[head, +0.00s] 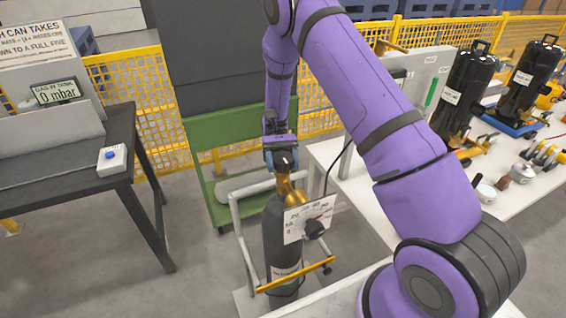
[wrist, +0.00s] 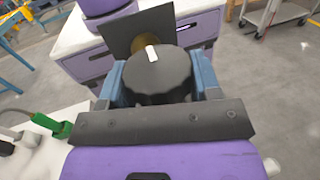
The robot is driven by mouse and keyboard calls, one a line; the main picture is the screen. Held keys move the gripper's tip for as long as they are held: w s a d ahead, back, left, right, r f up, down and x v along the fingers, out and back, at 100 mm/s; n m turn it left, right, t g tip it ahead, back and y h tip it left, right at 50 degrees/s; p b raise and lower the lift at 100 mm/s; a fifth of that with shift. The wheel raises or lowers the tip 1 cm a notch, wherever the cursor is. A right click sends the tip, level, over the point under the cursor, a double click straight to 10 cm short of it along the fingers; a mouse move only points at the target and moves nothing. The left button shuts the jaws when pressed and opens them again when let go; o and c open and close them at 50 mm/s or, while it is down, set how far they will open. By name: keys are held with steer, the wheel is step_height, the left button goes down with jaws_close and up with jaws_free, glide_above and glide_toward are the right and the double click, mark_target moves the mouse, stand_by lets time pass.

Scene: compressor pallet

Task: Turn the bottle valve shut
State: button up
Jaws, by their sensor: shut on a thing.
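The bottle (head: 281,250) is a dark cylinder standing upright in a grey frame with a yellow bar. A brass valve body (head: 288,192) sits on its top. My gripper (head: 282,163) points down at the top of this valve. In the wrist view the valve knob (wrist: 158,78) is black, round and ribbed, with a white mark near its far edge. My blue fingers lie on either side of the knob and are shut on it. In the head view the gripper hides the knob.
A white table (head: 330,152) with black tanks (head: 466,92) and brass fittings stands at the right. A dark table at left holds a display (head: 56,91) reading 0 mbar and a box with a blue button (head: 111,157). A green cart (head: 205,165) stands behind the bottle.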

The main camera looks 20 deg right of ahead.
stand_by(0.3)
steer(key=o, duration=0.9)
steer(key=shift+w, duration=0.1)
steer(key=shift+v, duration=3.65)
